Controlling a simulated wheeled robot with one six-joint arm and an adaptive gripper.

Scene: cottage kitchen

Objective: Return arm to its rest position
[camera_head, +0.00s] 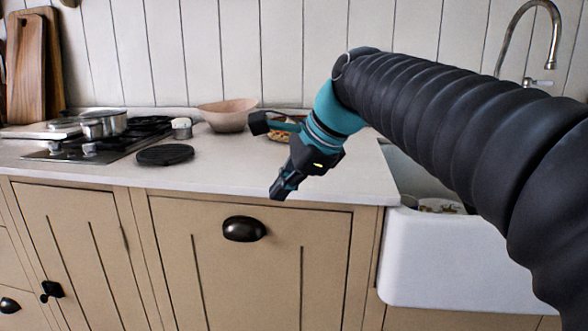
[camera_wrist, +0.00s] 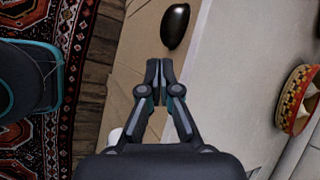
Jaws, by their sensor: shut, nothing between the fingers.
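My gripper (camera_head: 280,188) hangs at the end of my dark, ribbed arm, tilted down and to the left, in front of the counter's front edge in the head view. In the wrist view my gripper (camera_wrist: 159,75) is shut, its fingertips together with nothing between them. Below it there are the cabinet front and the wooden floor (camera_wrist: 95,75). The gripper appears apart from the counter and the drawer handle (camera_head: 244,229).
The white counter (camera_head: 240,170) carries a stove with a pot (camera_head: 104,122), a black round lid (camera_head: 165,155), a pink bowl (camera_head: 226,115) and a patterned bowl (camera_wrist: 297,98). The sink (camera_head: 450,260) is at right, under my arm. A red patterned rug (camera_wrist: 75,30) lies on the floor.

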